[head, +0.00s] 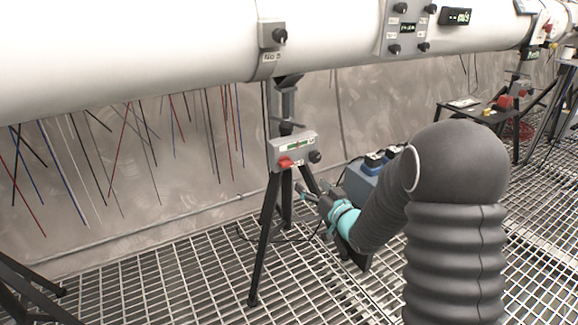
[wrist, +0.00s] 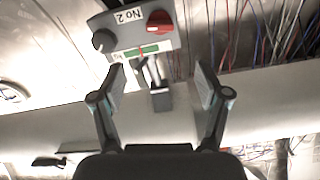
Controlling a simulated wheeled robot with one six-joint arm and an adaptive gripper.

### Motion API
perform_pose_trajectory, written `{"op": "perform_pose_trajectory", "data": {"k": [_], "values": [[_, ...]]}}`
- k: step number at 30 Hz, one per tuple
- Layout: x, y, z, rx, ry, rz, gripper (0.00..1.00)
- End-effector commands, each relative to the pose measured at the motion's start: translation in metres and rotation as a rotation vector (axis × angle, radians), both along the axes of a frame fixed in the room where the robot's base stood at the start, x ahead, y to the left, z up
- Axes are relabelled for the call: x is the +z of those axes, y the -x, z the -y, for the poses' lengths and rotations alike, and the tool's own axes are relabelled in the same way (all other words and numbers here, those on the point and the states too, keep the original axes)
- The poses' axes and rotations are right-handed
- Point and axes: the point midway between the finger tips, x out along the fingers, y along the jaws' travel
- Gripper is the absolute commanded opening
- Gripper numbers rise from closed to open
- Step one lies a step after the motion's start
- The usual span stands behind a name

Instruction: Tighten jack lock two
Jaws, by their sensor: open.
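The jack's grey control box (head: 293,150) sits on a black tripod under the white pipe. It carries a red knob (head: 285,162), a black knob (head: 315,157) and a small green display. In the wrist view the picture is turned over; the box (wrist: 131,31) is labelled "No 2", with the red knob (wrist: 159,21), the black knob (wrist: 104,40) and the green display (wrist: 141,52). My gripper (head: 308,195) is low, in front of the box and apart from it. In the wrist view my gripper (wrist: 160,82) is open, with nothing between the fingers.
The white pipe (head: 160,50) runs overhead and bears a small "No 5" unit (head: 271,45) and a knob panel (head: 408,27). Black tripod legs (head: 266,240) stand on the grating. A blue box (head: 362,182) stands behind my arm. Thin coloured wires hang at the wall.

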Motion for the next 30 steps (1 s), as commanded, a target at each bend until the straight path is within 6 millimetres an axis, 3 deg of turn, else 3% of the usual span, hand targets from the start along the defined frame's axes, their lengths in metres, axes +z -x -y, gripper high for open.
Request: {"op": "perform_pose_trajectory", "data": {"k": [18,24,30], "values": [[0.001,-0.086,-0.058,-0.001,0.001,0.000,0.75],[0.000,-0.104,-0.070,-0.002,0.002,-0.001,0.75],[0.001,-0.110,-0.074,-0.002,0.002,-0.001,0.75]]}}
